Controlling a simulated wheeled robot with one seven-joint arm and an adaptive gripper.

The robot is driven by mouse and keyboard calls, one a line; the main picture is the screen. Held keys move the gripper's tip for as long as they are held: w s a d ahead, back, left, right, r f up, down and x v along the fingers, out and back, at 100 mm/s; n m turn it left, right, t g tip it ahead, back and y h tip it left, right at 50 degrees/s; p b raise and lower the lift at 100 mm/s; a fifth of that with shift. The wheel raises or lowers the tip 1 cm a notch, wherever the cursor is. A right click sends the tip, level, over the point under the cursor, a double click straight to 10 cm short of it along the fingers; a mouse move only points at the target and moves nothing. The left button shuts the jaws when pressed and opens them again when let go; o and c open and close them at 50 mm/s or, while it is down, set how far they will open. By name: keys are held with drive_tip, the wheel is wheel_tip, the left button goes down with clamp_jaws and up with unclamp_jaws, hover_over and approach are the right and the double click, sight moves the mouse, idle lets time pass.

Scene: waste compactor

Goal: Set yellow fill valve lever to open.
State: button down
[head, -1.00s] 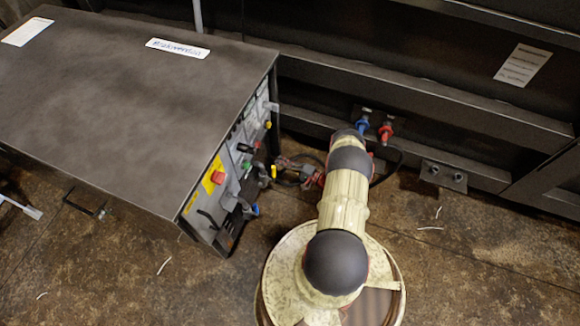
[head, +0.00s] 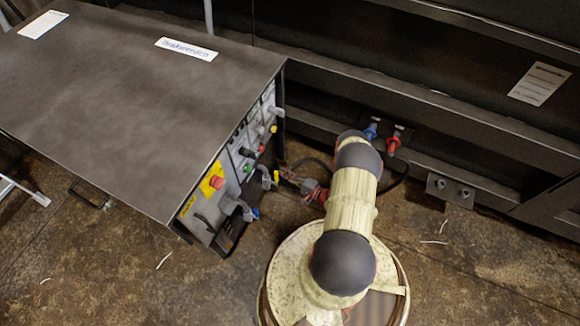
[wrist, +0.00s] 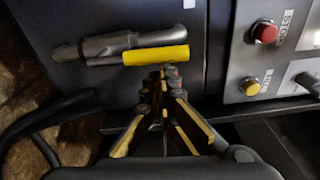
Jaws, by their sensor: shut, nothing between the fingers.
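The yellow fill valve lever (wrist: 155,55) lies level across the upper middle of the wrist view, a yellow sleeve beside a grey metal fitting (wrist: 105,46). My gripper (wrist: 168,74) is shut and empty. Its fingertips are just below the yellow sleeve in the picture, close to its middle; I cannot tell whether they touch it. In the head view the control panel (head: 206,208) on the machine's side is seen at a steep angle, and I cannot make out the lever or my fingers clearly there.
A red button (wrist: 265,32) and a yellow button (wrist: 250,87) are right of the lever. A black hose (wrist: 60,112) curves at the left. The dark machine box (head: 140,100) stands left of my arm. Blue and red couplings (head: 393,143) are on the back wall. Floor at the right is open.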

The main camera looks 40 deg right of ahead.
drive_tip(key=shift+s+a, duration=0.15)
drive_tip(key=shift+a, duration=0.05)
drive_tip(key=shift+d, duration=0.1)
drive_tip(key=s+d, duration=0.5)
drive_tip(key=s, duration=0.2)
drive_tip(key=shift+s+d+p, duration=0.2)
drive_tip(key=shift+d+p, duration=0.1)
drive_tip(key=shift+p, duration=0.15)
idle(0.3)
